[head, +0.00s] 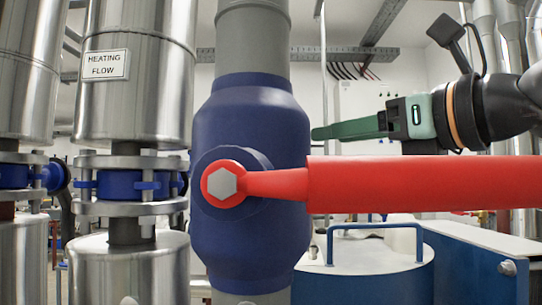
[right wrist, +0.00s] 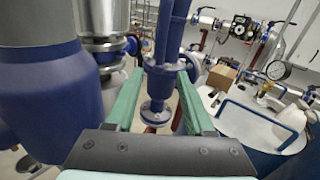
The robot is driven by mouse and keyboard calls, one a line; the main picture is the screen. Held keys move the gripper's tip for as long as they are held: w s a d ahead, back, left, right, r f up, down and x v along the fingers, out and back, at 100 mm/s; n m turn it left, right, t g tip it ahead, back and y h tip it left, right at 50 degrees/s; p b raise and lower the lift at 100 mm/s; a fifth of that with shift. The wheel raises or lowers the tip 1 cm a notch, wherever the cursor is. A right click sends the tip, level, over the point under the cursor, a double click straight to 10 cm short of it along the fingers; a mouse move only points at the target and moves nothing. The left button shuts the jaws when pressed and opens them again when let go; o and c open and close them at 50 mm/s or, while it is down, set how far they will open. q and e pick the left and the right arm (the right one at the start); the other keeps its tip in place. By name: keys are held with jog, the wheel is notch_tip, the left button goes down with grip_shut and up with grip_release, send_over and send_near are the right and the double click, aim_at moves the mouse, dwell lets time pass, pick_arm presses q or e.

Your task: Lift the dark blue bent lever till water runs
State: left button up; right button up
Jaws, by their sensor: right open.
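My right gripper (head: 330,131) has green fingers and comes in from the right, behind and above a long red lever. In the right wrist view its two fingers (right wrist: 158,74) stand apart with nothing held between them. Beyond them is a dark blue flanged pipe fitting (right wrist: 160,83); whether it carries a lever I cannot tell. I cannot pick out the dark blue bent lever with certainty. A blue bent bar (head: 375,227) stands on a white-topped blue drum and also shows in the right wrist view (right wrist: 254,112). No running water is visible. My left gripper is not in view.
A large dark blue valve body (head: 250,125) on a grey pipe stands close in front. Its red lever (head: 420,184) reaches across to the right edge. Metal-clad pipes (head: 133,90) stand at left. A pressure gauge (right wrist: 277,70) and small box (right wrist: 221,76) lie farther right.

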jog(key=p+x, duration=0.3)
jog(key=x, duration=0.9)
jog(key=shift+w+p, duration=0.15)
jog(key=shift+p, duration=0.15)
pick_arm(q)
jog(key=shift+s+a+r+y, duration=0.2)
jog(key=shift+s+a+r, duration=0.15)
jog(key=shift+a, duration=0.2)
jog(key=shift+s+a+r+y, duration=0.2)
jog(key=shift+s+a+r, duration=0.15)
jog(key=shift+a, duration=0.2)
pick_arm(e)
jog(key=shift+w, duration=0.1)
jog(key=c, duration=0.5)
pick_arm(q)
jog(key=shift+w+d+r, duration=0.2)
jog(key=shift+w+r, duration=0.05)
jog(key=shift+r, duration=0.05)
pick_arm(e)
grip_shut()
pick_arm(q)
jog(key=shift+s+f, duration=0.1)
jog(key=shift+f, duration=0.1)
